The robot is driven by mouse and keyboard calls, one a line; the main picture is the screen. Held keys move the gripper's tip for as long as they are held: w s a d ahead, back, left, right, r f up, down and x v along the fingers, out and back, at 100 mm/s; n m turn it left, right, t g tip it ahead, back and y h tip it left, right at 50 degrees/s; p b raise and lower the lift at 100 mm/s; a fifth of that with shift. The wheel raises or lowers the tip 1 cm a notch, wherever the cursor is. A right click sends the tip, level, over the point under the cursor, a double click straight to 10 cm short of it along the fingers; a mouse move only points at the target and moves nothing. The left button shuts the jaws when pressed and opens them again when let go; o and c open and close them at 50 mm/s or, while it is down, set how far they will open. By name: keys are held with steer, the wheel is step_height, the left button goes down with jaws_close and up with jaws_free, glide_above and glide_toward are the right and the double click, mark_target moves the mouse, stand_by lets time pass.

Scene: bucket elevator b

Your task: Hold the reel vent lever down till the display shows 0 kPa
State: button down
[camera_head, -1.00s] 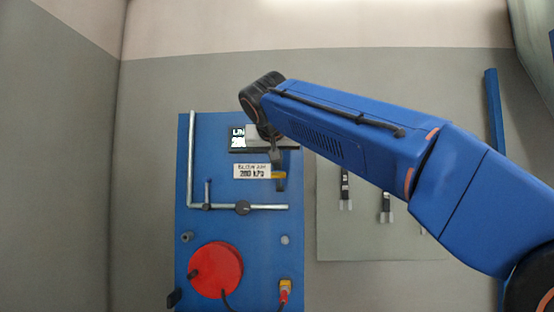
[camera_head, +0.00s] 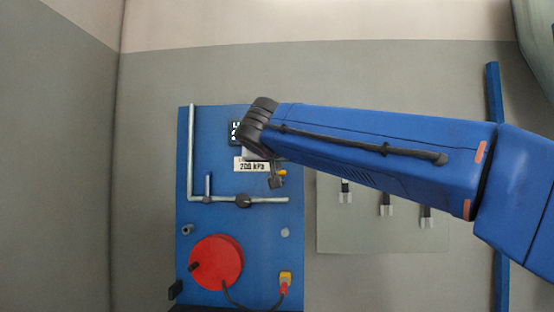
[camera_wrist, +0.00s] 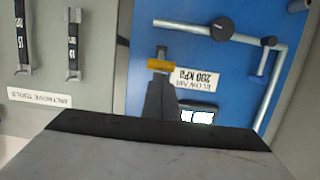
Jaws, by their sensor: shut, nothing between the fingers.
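My gripper (camera_wrist: 160,88) is shut and empty, its dark fingers pointing at the blue panel. In the head view its tip (camera_head: 276,182) shows below the black wrist. A small yellow handle (camera_wrist: 160,66) lies at the fingertips; it also shows in the head view (camera_head: 282,172). I cannot tell if they touch, or if this is the reel vent lever, as no lever label is readable. A white plate (camera_wrist: 193,80) beside it reads BLOW AIR 200 kPa. A small black display (camera_head: 235,132) with white characters is partly hidden by my wrist; its reading is unclear.
A grey pipe (camera_head: 191,150) with a small upright lever (camera_head: 208,186) and a dark knob (camera_head: 243,201) runs across the panel (camera_head: 215,225). A red reel (camera_head: 216,262) and a yellow-red connector (camera_head: 285,283) are lower. A tool board (camera_head: 350,235) hangs at right.

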step_height(320, 180, down, 6)
steer(key=s+t, duration=0.1)
steer(key=t, duration=0.1)
steer(key=shift+f, duration=0.25)
stand_by(0.6)
stand_by(4.2)
steer(key=s, duration=1.7)
steer(key=shift+s+a+r, duration=0.25)
steer(key=shift+a, duration=0.1)
